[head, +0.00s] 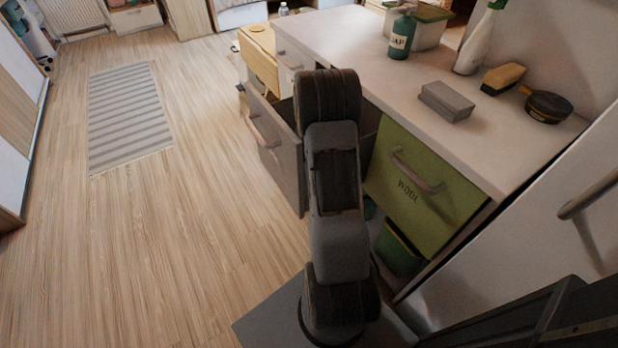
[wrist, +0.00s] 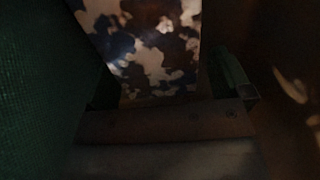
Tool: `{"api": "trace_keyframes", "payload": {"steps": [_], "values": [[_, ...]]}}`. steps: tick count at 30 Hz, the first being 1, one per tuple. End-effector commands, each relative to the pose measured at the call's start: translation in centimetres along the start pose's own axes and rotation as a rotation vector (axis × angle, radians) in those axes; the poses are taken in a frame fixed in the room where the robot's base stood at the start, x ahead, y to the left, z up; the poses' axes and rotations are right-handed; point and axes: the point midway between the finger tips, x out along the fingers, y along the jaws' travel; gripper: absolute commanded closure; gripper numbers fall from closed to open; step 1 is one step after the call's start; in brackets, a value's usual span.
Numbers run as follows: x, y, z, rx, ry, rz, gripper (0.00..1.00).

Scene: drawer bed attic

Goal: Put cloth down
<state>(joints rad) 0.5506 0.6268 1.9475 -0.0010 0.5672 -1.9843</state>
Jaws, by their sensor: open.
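The wrist view is very dark. A blotchy white, dark blue and brown patterned surface (wrist: 150,45) shows at its top, perhaps the cloth, though I cannot be sure. My gripper (wrist: 165,85) seems to show at the lower middle of the wrist view, with its jaws apart below the patterned surface. I cannot tell whether it touches anything. In the head view my own arm hides the gripper. The arm stands in front of an open grey drawer (head: 272,145), whose inside is mostly hidden.
A green drawer front marked WOOL (head: 424,187) is right of my arm, with a dark green container (head: 398,250) below.

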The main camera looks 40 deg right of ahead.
Motion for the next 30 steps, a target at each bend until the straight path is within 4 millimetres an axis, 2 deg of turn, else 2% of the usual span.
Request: {"api": "trace_keyframes", "payload": {"steps": [5, 15, 21, 30], "values": [[-1.1, 0.0, 0.0, 0.000, -0.001, 0.002, 0.03], [-7.5, 0.1, 0.0, 0.000, -0.002, 0.004, 0.03], [-10.5, 0.0, 0.0, 0.000, -0.001, 0.002, 0.03], [-12.3, 0.0, 0.0, 0.000, 0.000, 0.001, 0.03]]}}
